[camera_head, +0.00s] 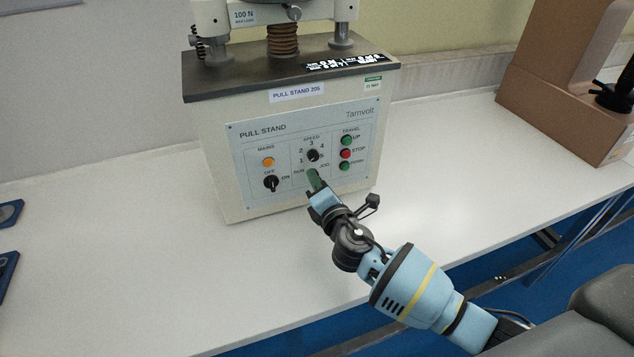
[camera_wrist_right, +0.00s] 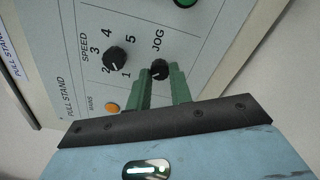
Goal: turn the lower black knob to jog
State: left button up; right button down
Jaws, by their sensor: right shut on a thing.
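The pull stand (camera_head: 250,190) stands on the bench with its control panel facing me. The lower black knob (camera_wrist_right: 159,70) sits beside the JOG label in the right wrist view, below the numbered speed knob (camera_wrist_right: 115,60). My right gripper (camera_head: 314,178) is at the panel, its green fingers on either side of the lower knob and shut on it. It also shows in the right wrist view (camera_wrist_right: 163,78). In the head view the fingers hide the lower knob between RUN and JOG. Its exact pointer direction is hard to tell. My left gripper is out of view.
The panel also has an orange mains lamp (camera_head: 268,162), a black OFF/ON switch (camera_head: 271,183), a green UP button (camera_head: 347,140), a red STOP button (camera_head: 345,153) and a lower green button (camera_head: 344,166). A tan machine (camera_head: 555,110) stands at right.

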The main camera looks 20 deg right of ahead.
jog(key=m, duration=1.7)
jog(key=shift+r, duration=0.1)
dwell(0.6)
jog(key=c, duration=1.3)
grip_release()
jog(key=shift+o, duration=0.2)
jog(key=shift+s, duration=0.1)
